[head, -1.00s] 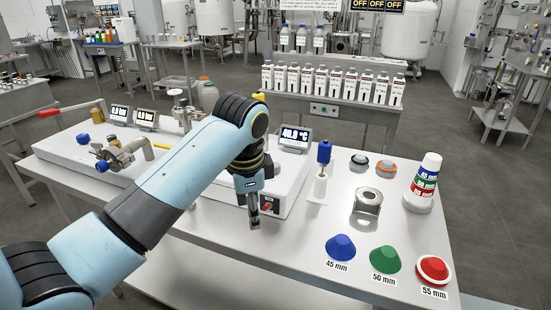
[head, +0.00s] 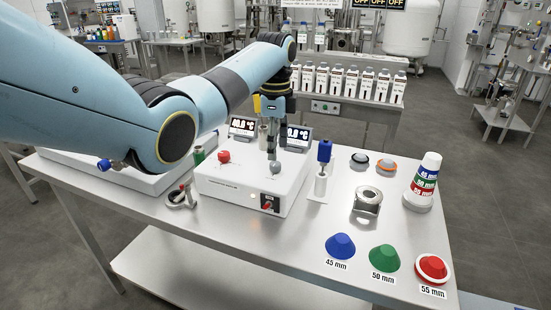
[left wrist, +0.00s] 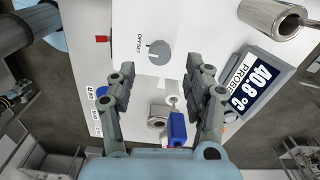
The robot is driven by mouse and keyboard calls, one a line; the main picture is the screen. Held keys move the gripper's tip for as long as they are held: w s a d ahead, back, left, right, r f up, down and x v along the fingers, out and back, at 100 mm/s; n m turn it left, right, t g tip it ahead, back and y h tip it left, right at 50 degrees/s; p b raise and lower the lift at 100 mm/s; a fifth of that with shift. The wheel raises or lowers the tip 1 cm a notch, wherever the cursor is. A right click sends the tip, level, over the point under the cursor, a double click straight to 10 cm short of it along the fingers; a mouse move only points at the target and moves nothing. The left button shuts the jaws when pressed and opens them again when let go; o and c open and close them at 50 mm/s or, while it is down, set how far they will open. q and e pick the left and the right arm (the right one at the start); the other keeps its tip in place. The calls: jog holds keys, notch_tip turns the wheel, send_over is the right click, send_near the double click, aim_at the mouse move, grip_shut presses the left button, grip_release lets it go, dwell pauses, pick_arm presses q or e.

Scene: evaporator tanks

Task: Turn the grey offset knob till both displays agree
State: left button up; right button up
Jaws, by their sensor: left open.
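The grey offset knob (left wrist: 159,52), round with a dark pointer mark, sits on top of the white box (head: 240,190) beside the word OFFSET. In the head view the knob (head: 275,167) shows just under my left fingertips. My left gripper (head: 272,156) points down over the box. In the left wrist view its fingers (left wrist: 159,82) are spread, with nothing between them. The probe display (left wrist: 252,84) reads 40.8 °C; in the head view the gripper partly covers this display (head: 299,134). My right gripper is out of view.
A red knob (head: 224,156) and a red switch (head: 267,202) are on the box. A blue-handled tool (head: 324,152) stands right of it. Further right are a metal ring holder (head: 367,200) and blue, green and red cones. The front table edge is clear.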

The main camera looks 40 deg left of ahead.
aim_at(276, 163)
pick_arm(q)
jog(key=shift+f, duration=2.3)
grip_shut()
